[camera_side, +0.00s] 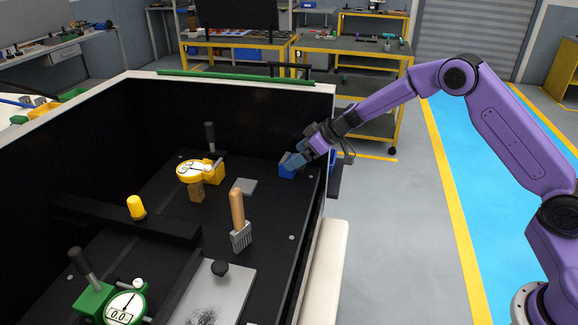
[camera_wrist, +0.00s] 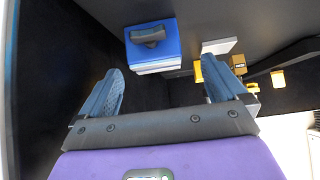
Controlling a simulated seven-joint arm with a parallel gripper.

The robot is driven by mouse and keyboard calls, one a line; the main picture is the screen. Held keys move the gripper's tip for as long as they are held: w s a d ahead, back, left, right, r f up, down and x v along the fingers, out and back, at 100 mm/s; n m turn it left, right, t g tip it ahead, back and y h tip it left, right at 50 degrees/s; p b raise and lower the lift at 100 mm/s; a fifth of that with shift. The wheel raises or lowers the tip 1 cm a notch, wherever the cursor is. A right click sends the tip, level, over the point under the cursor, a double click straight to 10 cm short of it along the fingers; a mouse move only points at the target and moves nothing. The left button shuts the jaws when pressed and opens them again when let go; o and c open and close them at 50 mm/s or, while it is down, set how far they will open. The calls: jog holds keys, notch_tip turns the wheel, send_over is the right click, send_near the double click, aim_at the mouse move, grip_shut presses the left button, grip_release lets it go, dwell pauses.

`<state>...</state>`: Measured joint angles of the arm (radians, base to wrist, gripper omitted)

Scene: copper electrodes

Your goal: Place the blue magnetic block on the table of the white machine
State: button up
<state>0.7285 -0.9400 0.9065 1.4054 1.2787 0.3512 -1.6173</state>
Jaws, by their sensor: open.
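The blue magnetic block (camera_wrist: 153,45) has a dark knob on top and stands on a dark surface in the wrist view. In the side view the blue block (camera_side: 287,172) is at the back right of the black table (camera_side: 265,215) inside the white-rimmed machine (camera_side: 335,90). My gripper (camera_side: 298,159) is beside and just above it, partly covering it. In the wrist view my gripper (camera_wrist: 162,68) has its two blue fingers wide apart with nothing between them. The block lies beyond the fingertips, roughly centred between them, and I see no contact there.
The machine's dark walls rise close to my gripper.

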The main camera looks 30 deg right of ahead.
aim_at(288, 159)
jog(key=shift+w+x, duration=0.25)
jog(key=shift+x, duration=2.95)
jog(key=shift+d+r, duration=0.1)
jog(key=shift+d, duration=0.1)
jog(key=shift+r, duration=0.1)
jog(key=c, duration=1.5)
jog(key=shift+r, duration=0.1)
